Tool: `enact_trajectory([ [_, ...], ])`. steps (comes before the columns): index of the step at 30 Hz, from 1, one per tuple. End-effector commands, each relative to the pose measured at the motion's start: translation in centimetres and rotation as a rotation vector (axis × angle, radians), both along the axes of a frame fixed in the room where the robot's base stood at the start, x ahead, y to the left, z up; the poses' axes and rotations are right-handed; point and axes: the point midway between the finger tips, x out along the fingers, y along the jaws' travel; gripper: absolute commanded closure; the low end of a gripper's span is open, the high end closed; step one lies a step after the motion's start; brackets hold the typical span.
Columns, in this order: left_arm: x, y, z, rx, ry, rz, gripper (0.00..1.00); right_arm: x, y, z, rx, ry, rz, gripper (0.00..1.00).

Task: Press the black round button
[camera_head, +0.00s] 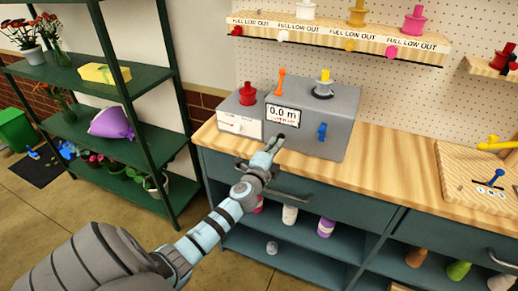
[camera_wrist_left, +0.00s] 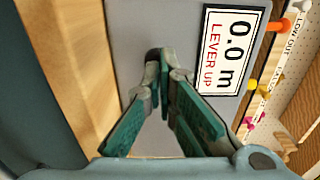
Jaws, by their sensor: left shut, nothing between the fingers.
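The grey machine (camera_head: 345,118) stands on the wooden counter, with a display (camera_head: 284,114) reading "0.0 m"; in the left wrist view the display (camera_wrist_left: 228,50) also reads "LEVER UP". The black round button (camera_wrist_left: 152,54) is on the grey front below the display, partly covered by my fingertips; in the head view it is a small dark spot (camera_head: 281,135). My left gripper (camera_head: 278,143) is shut and empty, its fingertips right at the button. In the left wrist view the fingertips (camera_wrist_left: 165,62) overlap the button's edge; I cannot tell whether they touch it. My right gripper is not in view.
An orange lever (camera_head: 281,82) rises from the machine and a blue handle (camera_head: 322,131) is on its front. A white box with a red spool (camera_head: 248,94) stands at its left. A green shelf (camera_head: 150,140) stands left.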

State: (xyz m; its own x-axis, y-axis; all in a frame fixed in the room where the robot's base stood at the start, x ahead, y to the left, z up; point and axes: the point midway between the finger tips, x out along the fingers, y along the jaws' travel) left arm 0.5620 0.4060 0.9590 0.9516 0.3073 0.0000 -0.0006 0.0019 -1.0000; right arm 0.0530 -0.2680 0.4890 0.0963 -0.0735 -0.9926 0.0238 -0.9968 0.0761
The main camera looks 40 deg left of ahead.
Motion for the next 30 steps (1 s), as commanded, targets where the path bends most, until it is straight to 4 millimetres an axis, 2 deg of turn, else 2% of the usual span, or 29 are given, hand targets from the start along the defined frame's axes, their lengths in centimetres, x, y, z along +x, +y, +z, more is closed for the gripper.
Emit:
enact_trajectory([
  [1,-0.5,-0.7,0.2,-0.001,0.001,-0.007,1.00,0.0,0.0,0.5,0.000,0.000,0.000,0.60],
  [9,-6.9,-2.6,-0.1,-0.001,0.002,-0.006,1.00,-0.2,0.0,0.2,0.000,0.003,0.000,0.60],
  [13,-9.0,-3.2,-0.1,0.000,0.002,-0.004,1.00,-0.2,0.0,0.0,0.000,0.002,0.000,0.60],
  [18,-10.0,-3.5,0.0,0.000,0.001,-0.003,1.00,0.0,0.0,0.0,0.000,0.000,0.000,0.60],
  [30,-10.0,-3.5,0.0,0.000,0.001,-0.004,1.00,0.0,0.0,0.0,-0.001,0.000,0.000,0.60],
])
